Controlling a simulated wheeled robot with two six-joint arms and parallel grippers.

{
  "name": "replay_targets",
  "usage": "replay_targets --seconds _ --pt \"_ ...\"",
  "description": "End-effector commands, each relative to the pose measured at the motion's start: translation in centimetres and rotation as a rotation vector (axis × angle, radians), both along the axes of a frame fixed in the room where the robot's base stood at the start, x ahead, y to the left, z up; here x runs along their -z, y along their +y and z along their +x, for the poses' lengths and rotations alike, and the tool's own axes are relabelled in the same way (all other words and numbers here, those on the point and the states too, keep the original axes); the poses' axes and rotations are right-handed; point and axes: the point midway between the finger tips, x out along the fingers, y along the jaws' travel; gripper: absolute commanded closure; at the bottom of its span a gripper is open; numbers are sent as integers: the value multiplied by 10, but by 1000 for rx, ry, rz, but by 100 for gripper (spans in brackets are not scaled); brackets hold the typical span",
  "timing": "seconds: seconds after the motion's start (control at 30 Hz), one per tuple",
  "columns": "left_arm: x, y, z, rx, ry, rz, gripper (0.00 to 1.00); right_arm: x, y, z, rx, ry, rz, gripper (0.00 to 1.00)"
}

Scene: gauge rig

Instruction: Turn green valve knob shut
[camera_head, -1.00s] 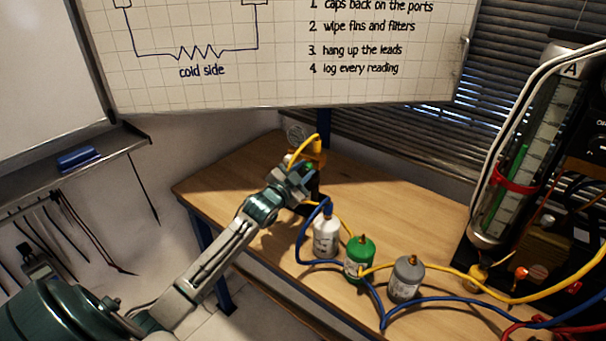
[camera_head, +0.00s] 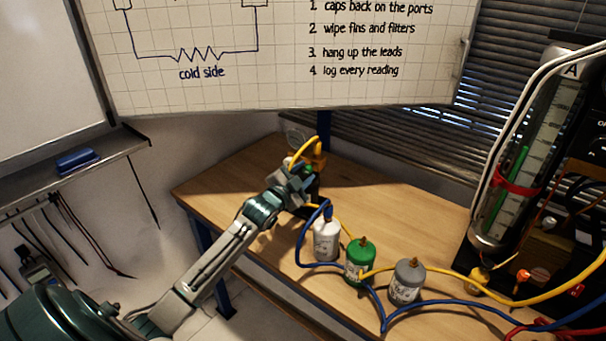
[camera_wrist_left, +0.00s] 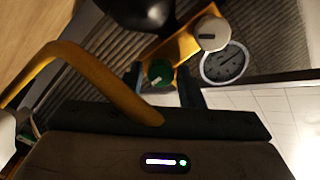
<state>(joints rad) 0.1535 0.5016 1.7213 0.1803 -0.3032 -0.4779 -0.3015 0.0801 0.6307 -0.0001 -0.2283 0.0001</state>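The green valve knob (camera_wrist_left: 160,73) is a small round knob with a pale bar mark, on a yellow-orange valve body (camera_wrist_left: 180,47). In the left wrist view it shows between the two fingers of my left gripper (camera_wrist_left: 164,84). The fingers stand apart, with a small gap visible beside the knob; I cannot tell whether either touches it. In the head view my left gripper (camera_head: 302,177) is at the orange valve body (camera_head: 317,152) at the table's back, and the knob is mostly hidden there. My right gripper is not in view.
A white knob (camera_wrist_left: 210,33) and a round gauge (camera_wrist_left: 225,63) sit close to the green knob. A yellow hose (camera_wrist_left: 95,78) crosses the wrist view. White (camera_head: 326,240), green (camera_head: 359,265) and grey (camera_head: 407,283) canisters with hoses stand on the wooden table (camera_head: 240,170).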

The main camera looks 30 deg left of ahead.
Motion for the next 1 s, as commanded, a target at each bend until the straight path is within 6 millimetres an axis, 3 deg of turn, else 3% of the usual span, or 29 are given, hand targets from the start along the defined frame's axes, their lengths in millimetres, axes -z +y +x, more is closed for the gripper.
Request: replay_targets --seconds 0.47,1.0 --pt "1 0 -8 0 0 3 53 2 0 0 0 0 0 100" --pt "2 -2 -91 1 2 5 53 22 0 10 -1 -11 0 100"
